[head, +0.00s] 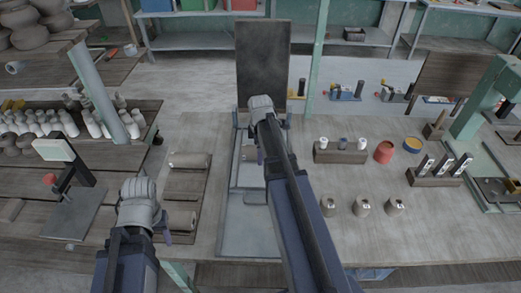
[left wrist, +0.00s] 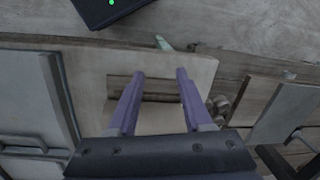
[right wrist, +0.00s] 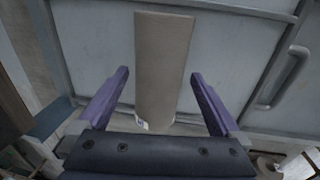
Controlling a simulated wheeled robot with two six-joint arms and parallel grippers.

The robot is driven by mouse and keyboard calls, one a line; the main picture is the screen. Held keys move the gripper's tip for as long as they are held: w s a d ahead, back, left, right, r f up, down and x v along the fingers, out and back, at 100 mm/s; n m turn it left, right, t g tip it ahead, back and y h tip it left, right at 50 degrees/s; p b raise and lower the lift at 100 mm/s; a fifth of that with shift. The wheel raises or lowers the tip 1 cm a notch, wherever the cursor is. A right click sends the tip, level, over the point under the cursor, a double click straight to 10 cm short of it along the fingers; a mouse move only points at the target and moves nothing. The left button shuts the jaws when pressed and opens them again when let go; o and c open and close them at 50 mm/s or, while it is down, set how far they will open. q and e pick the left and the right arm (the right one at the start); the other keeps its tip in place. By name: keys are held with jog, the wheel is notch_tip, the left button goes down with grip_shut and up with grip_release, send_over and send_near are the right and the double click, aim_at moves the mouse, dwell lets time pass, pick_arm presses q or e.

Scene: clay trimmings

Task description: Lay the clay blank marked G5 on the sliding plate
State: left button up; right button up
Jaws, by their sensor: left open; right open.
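A long brown clay blank (right wrist: 165,65) lies on the pale grey sliding plate (right wrist: 225,75) in the right wrist view. A small white and blue mark shows at its near end, too small to read. My right gripper (right wrist: 162,88) is open, one finger on each side of the blank, with gaps between. My left gripper (left wrist: 153,78) is open and empty above a pale board with a dark brown strip (left wrist: 157,90). Another clay blank (head: 190,160) lies on the wooden board left of the plate in the head view.
A dark upright panel (head: 263,55) stands behind the plate. Right of it are a wooden block with small pots (head: 341,151), a red pot (head: 384,152), several clay pieces (head: 362,207) and a rack (head: 438,174). A stand (head: 70,200) is at the left.

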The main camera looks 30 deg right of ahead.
jog(key=shift+s+a+r+p, duration=0.1)
jog(key=shift+s+r+p, duration=0.05)
jog(key=shift+r+p, duration=1.15)
jog(key=shift+s+a+r+p, duration=0.1)
jog(key=shift+r+p, duration=1.15)
jog(key=shift+r, duration=0.05)
jog(key=shift+s+a+r+p, duration=0.1)
jog(key=shift+s+r+p, duration=0.05)
jog(key=shift+r+p, duration=1.15)
jog(key=shift+f, duration=0.1)
jog(key=s+a+m, duration=0.2)
jog(key=s+a, duration=0.3)
jog(key=a, duration=0.5)
jog(key=s+a+m+g, duration=0.1)
jog(key=s+a+m, duration=0.2)
jog(key=a, duration=0.6)
jog(key=s+a+m, duration=0.3)
jog(key=s+a, duration=0.4)
jog(key=a, duration=0.3)
jog(key=shift+s+a, duration=0.25)
jog(key=shift+a, duration=0.1)
